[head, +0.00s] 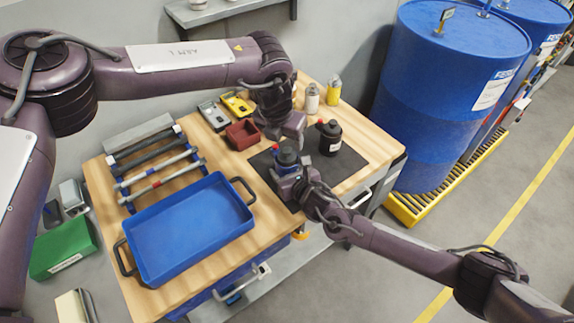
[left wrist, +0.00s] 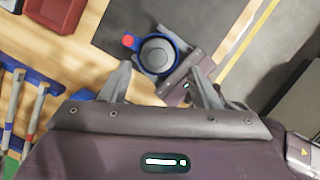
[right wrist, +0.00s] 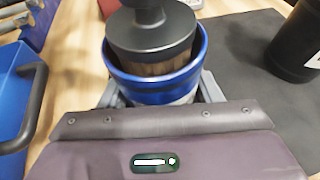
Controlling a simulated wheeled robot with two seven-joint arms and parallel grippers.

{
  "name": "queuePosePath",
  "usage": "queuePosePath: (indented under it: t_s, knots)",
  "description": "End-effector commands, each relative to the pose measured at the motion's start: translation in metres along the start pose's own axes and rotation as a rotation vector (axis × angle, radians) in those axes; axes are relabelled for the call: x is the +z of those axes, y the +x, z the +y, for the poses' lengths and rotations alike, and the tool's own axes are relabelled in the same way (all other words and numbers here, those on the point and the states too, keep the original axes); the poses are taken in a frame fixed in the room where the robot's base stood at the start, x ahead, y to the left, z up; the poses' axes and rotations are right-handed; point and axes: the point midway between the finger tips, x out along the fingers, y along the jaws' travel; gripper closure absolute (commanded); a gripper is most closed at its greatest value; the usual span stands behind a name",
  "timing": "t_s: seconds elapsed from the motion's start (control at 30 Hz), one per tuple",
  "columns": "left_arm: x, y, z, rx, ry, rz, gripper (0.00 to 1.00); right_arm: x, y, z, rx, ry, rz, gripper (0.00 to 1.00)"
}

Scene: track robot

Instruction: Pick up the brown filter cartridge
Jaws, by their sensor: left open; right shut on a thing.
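The brown filter cartridge (right wrist: 153,69) stands upright inside a blue housing (right wrist: 150,90); a dark round cap with a knob covers its top, and only a brown band shows. In the left wrist view the cap (left wrist: 157,53) shows from above, inside the blue rim. My right gripper (head: 296,180) is shut on the blue housing at the dark mat (head: 349,170). My left gripper (left wrist: 160,72) is open and empty above the housing, its fingers pointing towards it. In the head view my left gripper (head: 290,127) is just behind the housing. The cartridge's lower part is hidden.
A black canister (head: 330,138) stands on the mat, right of the housing. A red bin (head: 242,134), two small bottles (head: 312,98) and two meters (head: 237,103) are behind. A rack of rods (head: 152,165) and a blue tray (head: 190,228) fill the left side.

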Motion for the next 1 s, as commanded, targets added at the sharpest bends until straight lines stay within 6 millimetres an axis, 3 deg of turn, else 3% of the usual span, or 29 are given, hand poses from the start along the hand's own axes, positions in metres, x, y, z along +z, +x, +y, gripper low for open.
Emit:
queuePosePath:
  t_s: [0.17, 0.5, 0.77, 1.0]
  knots:
    - [-0.001, 0.013, 0.000, -0.001, -0.001, 0.000, 0.44, -0.001, 0.000, 0.000, -0.001, -0.001, 0.002, 0.70]
    - [-0.006, 0.057, 0.003, -0.001, -0.002, 0.000, 0.44, -0.001, 0.000, 0.000, -0.001, -0.001, 0.002, 0.70]
    - [-0.006, 0.061, 0.004, 0.000, -0.002, -0.001, 0.44, -0.001, 0.000, -0.001, -0.001, -0.001, 0.002, 0.70]
    - [-0.006, 0.060, 0.003, -0.001, -0.002, -0.001, 0.72, -0.001, 0.000, -0.001, -0.001, -0.001, 0.002, 0.70]
